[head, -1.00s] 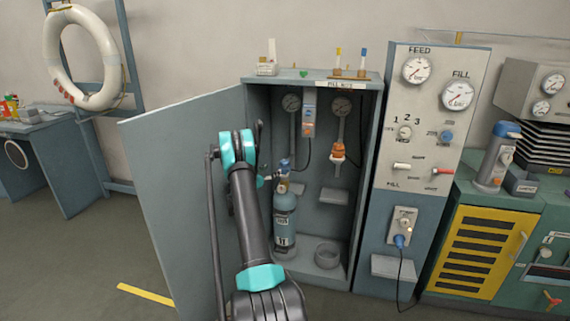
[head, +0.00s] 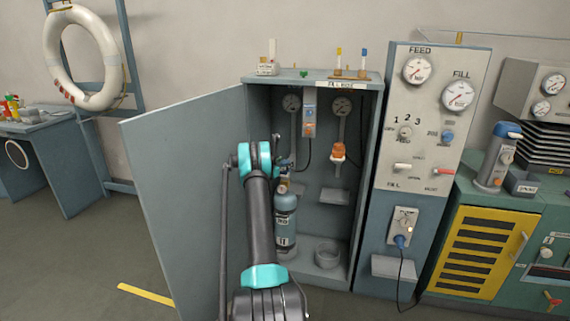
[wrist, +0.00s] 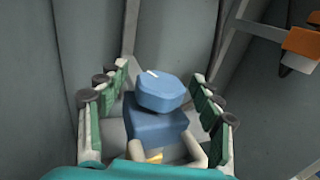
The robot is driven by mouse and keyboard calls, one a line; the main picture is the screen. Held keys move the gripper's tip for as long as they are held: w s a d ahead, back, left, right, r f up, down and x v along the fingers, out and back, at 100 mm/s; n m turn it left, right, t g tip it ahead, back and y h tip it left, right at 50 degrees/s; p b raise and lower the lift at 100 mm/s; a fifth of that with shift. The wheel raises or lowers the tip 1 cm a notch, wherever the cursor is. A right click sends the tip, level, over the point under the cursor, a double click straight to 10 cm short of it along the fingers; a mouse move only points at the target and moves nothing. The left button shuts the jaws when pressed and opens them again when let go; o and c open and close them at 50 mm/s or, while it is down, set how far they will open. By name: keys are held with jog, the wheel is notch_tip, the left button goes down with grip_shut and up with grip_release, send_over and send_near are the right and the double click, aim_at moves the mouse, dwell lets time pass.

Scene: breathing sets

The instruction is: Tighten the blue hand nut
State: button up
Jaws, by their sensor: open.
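In the wrist view, a blue faceted knob (wrist: 160,92), which looks like the blue hand nut, sits above a wider blue block (wrist: 155,128) with a bit of brass below it. My gripper (wrist: 160,76) is open, its green-padded fingers on both sides of the knob with gaps showing. In the head view, my gripper (head: 284,168) is at the top of a blue gas cylinder (head: 285,222) inside the open grey cabinet. My arm hides part of the cylinder's left side, and the nut cannot be made out there.
The cabinet door (head: 185,190) stands open to the left of my arm. Inside, an orange fitting (head: 338,150) hangs below a gauge, and a grey ring holder (head: 327,254) stands on the cabinet floor. The fill panel (head: 425,120) is to the right.

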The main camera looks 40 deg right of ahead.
jog(key=c, duration=1.2)
jog(key=shift+s+d+t, duration=0.1)
jog(key=shift+t, duration=0.2)
jog(key=n+t+y, duration=0.2)
jog(key=n+t, duration=0.1)
jog(key=t, duration=0.1)
jog(key=shift+s+n+t+y, duration=0.1)
jog(key=shift+n+t+y, duration=0.2)
jog(key=shift+n+y, duration=0.1)
jog(key=n+t+y, duration=0.5)
jog(key=y, duration=0.1)
jog(key=shift+d+y, duration=0.1)
jog(key=shift+y, duration=0.2)
jog(key=n+t+y, duration=0.1)
jog(key=n+y, duration=0.3)
jog(key=y, duration=0.1)
jog(key=shift+t, duration=0.4)
jog(key=n+y, duration=0.2)
jog(key=y, duration=0.1)
jog(key=n+y, duration=0.2)
jog(key=y, duration=0.1)
jog(key=shift+y, duration=0.3)
jog(key=shift+n+y, duration=0.3)
jog(key=shift+y, duration=0.2)
